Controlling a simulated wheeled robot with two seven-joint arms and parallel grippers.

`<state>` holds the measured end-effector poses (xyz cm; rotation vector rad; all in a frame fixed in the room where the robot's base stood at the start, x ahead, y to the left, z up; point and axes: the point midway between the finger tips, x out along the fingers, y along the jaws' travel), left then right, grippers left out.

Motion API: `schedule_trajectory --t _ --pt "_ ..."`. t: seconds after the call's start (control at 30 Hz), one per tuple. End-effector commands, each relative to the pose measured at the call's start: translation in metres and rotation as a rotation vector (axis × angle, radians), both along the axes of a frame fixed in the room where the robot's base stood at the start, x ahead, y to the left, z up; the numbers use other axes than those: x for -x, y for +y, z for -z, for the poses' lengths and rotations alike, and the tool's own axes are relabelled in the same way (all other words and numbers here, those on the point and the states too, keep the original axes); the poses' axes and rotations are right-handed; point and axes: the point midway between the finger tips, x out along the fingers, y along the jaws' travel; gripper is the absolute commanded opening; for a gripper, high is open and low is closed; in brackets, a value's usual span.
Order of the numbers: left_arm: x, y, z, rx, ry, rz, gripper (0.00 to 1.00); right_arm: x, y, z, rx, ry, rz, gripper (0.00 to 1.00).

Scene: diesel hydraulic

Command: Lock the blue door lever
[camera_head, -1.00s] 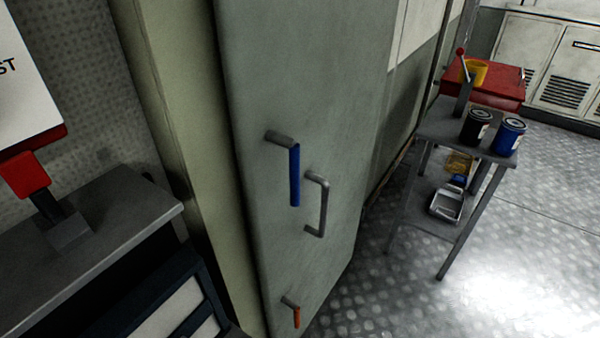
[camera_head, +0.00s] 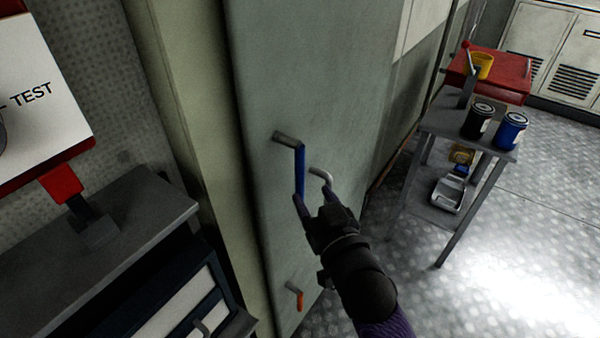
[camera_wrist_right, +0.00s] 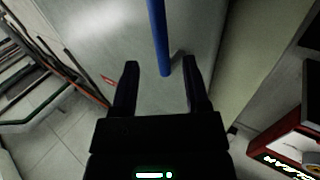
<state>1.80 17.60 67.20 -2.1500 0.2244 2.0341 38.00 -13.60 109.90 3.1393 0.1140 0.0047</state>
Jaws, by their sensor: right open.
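The blue door lever (camera_head: 300,170) hangs down from its grey pivot (camera_head: 287,139) on the pale green-grey door (camera_head: 300,70). My right gripper (camera_head: 313,203) is at the lever's lower end, in front of the door. It also shows in the right wrist view (camera_wrist_right: 161,85), open, with the blue lever (camera_wrist_right: 158,38) between the lines of its two fingers and its end near the fingertips. I cannot tell whether they touch. My left gripper is not in view.
A small orange lever (camera_head: 299,300) is lower on the door. A grey bench (camera_head: 120,225) with a red device stands at left. A metal trolley (camera_head: 440,122) with cans and a red box stands at right, with open floor beside it.

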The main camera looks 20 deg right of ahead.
Motion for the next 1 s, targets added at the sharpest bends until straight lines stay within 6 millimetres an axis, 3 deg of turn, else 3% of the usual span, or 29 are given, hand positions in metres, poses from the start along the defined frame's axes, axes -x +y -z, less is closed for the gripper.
schedule_trajectory --t 0.1,0.3,0.63,0.9,1.0 --pt "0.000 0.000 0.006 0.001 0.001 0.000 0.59 -0.031 0.002 0.001 0.000 -0.003 0.000 0.59" --pt "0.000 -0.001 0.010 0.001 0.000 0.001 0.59 -0.061 0.005 0.002 -0.001 0.001 -0.001 0.59" --pt "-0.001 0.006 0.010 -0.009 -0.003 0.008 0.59 -0.068 0.005 0.001 -0.001 0.002 -0.001 0.59" --pt "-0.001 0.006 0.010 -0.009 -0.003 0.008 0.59 -0.068 0.005 0.001 0.000 0.002 -0.001 0.04" --pt "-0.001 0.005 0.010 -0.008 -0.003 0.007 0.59 -0.068 0.005 0.001 0.000 0.002 -0.001 0.00"
